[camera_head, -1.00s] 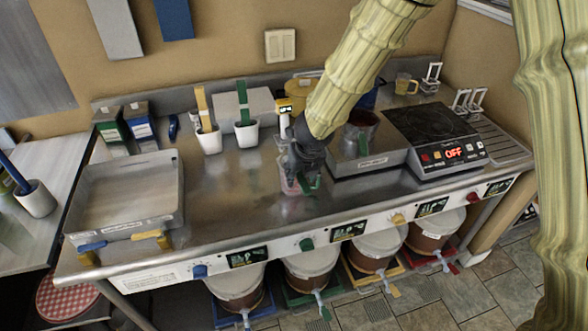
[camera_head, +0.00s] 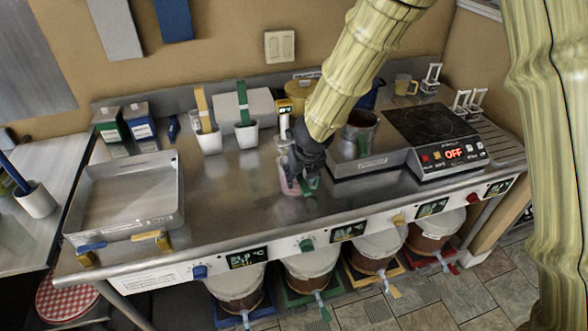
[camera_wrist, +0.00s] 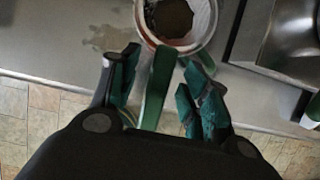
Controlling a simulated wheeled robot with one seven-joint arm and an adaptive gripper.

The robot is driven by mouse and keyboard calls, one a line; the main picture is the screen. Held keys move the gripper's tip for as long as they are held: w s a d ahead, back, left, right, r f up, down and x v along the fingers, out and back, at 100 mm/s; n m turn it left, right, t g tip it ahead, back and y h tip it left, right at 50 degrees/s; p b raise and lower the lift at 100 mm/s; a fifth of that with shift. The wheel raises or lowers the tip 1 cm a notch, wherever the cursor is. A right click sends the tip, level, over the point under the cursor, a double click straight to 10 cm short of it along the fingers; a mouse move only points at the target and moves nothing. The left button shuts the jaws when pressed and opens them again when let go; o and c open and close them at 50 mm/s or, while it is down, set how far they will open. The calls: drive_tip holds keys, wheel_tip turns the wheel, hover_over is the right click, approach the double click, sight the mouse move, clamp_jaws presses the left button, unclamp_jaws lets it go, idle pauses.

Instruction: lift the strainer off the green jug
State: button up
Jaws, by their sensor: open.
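The jug (camera_head: 287,188), pale pinkish and see-through, stands on the steel counter near its front edge. In the wrist view its round rim (camera_wrist: 211,36) is at the top. The strainer (camera_wrist: 172,18) sits in its mouth, with a dark brownish middle and a pale ring. A long green handle (camera_wrist: 158,88) runs from the rim toward my palm. My gripper (camera_wrist: 160,62) is open, its teal-padded fingers on either side of this handle. I cannot tell whether a finger touches it. In the head view my gripper (camera_head: 305,163) hides most of the strainer and part of the jug.
A steel box (camera_head: 368,165) with a pot stands close right of the jug, and a hot plate (camera_head: 436,140) beyond. White cups (camera_head: 209,142) with coloured tools stand behind left. A shallow tray (camera_head: 125,190) is at left. Counter between tray and jug is clear.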

clamp_jaws()
drive_tip(key=shift+r, duration=0.1)
